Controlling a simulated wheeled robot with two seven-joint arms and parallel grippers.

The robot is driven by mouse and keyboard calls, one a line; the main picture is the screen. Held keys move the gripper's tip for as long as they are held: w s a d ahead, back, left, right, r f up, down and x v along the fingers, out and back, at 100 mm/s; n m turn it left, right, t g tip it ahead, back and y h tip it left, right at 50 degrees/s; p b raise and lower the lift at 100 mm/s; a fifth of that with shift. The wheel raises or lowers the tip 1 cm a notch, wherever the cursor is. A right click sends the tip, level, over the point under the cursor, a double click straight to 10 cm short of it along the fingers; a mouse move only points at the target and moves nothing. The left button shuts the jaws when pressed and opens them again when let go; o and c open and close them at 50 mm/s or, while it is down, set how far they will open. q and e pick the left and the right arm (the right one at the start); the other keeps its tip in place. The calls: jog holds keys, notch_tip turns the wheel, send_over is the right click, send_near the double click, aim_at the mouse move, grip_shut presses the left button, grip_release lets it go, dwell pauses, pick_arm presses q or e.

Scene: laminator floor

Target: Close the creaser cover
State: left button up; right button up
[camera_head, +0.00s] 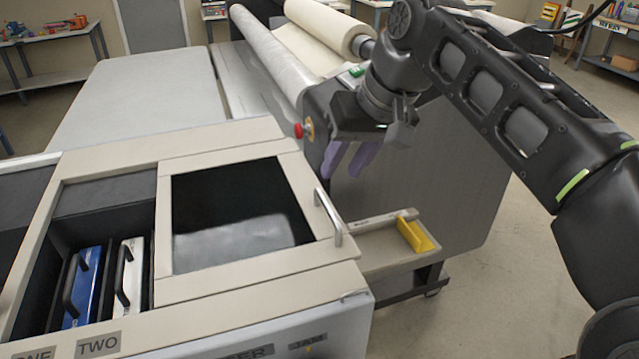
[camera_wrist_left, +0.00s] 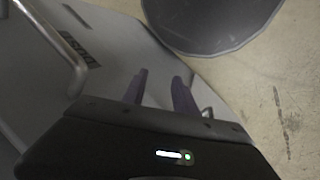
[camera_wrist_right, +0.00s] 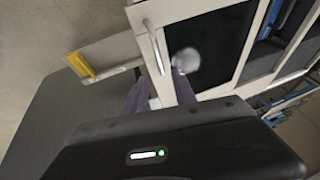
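The creaser cover (camera_head: 228,268) is a beige frame around a dark window, with a metal bar handle (camera_head: 329,218) at its right side. It lies on top of the machine, beside an open bay; I cannot tell whether it is fully seated. My right gripper (camera_head: 347,172) is open and empty, fingers pointing down, above and behind the handle and apart from it. In the right wrist view the handle (camera_wrist_right: 153,45) shows beyond and between the fingertips (camera_wrist_right: 160,92). My left gripper (camera_wrist_left: 160,82) is open and empty beside a pale labelled machine side; it is outside the head view.
The open bay holds a blue unit (camera_head: 82,290) and a white unit (camera_head: 128,280) with black handles. A beige tray (camera_head: 375,250) with a yellow block (camera_head: 414,235) sits right of the cover. A red button (camera_head: 299,131) and roller (camera_head: 265,50) stand behind. Floor is clear at right.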

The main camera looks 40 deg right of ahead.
aim_at(324, 198)
jog(key=b+x, duration=0.3)
jog(key=x, duration=0.4)
jog(key=shift+w+f, duration=0.15)
jog(key=shift+f, duration=0.25)
grip_shut()
dwell(1.3)
